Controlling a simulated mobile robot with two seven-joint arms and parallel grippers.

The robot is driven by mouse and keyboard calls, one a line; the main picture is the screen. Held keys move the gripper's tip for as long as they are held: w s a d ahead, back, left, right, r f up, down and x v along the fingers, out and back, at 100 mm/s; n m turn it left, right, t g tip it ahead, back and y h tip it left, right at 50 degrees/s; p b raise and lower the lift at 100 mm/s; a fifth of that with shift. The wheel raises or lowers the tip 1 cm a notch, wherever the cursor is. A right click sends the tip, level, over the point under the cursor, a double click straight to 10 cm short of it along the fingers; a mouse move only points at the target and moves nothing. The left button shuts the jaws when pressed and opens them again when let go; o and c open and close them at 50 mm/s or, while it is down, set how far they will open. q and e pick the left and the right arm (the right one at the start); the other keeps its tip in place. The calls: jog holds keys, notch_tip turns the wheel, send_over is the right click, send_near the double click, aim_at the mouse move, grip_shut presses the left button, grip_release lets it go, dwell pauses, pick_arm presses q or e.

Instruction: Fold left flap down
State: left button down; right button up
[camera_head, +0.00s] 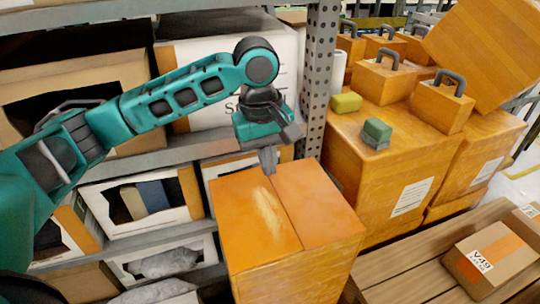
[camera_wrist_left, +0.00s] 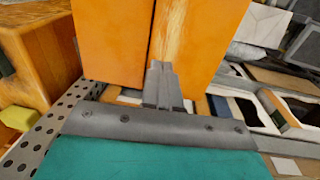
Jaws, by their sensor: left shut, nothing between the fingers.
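An orange box (camera_head: 305,268) stands in front of the rack, its top facing up. Its left flap (camera_head: 250,213) and right flap (camera_head: 315,197) lie about level, with a seam between them. The left flap has a pale worn streak. My left gripper (camera_head: 268,168) is shut and empty, pointing down at the far edge of the box top, near the seam. In the left wrist view the shut fingertips (camera_wrist_left: 160,70) are in front of the left flap (camera_wrist_left: 195,35), beside the seam. I cannot tell whether they touch it. My right gripper is not in view.
A perforated metal post (camera_head: 318,75) and shelves with open cartons stand close behind my left arm. Large orange crates (camera_head: 375,160) with handled cases stand at right. A labelled carton (camera_head: 490,258) lies on wooden slats at lower right.

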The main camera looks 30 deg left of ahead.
aim_at(273, 202)
pick_arm(q)
jog(key=f+b, duration=0.1)
jog(key=f, duration=0.2)
jog(key=f+b, duration=0.1)
jog(key=f, duration=0.2)
jog(key=f+b, duration=0.1)
jog(key=f, duration=0.2)
jog(key=shift+w+d, duration=0.25)
jog(key=shift+w, duration=0.15)
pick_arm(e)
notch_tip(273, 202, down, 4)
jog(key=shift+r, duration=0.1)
